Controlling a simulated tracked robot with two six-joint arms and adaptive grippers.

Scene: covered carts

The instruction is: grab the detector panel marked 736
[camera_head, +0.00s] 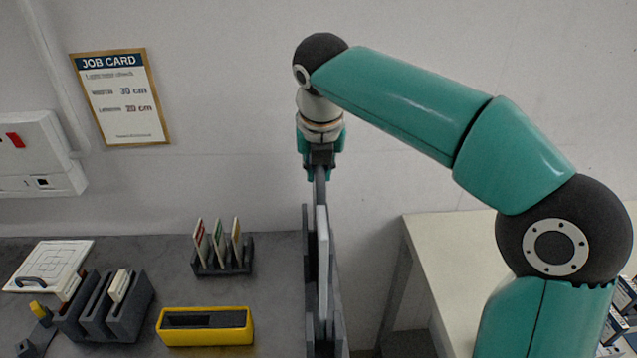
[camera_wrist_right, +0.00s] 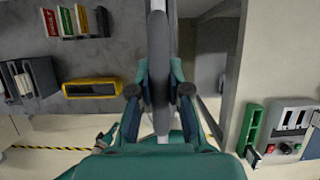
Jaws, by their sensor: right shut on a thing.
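My right gripper (camera_head: 319,165) points down above the right edge of the dark bench and is shut on the dark grey upper part of a panel (camera_head: 320,188), seen edge-on. In the right wrist view the gripper (camera_wrist_right: 158,92) has its two fingers on either side of this panel (camera_wrist_right: 158,60). Below it, a pale panel edge (camera_head: 323,260) stands upright between dark grey uprights. I cannot tell whether the panel is still seated between them. No number, 736 or other, is readable on it. My left gripper is out of view.
On the bench are a small rack (camera_head: 222,262) of upright cards, a yellow tray (camera_head: 206,340), a dark slotted holder (camera_head: 128,322) and a white plate (camera_head: 48,265). A job card (camera_head: 121,97) hangs on the wall. A pale table (camera_head: 440,255) stands right, past a gap.

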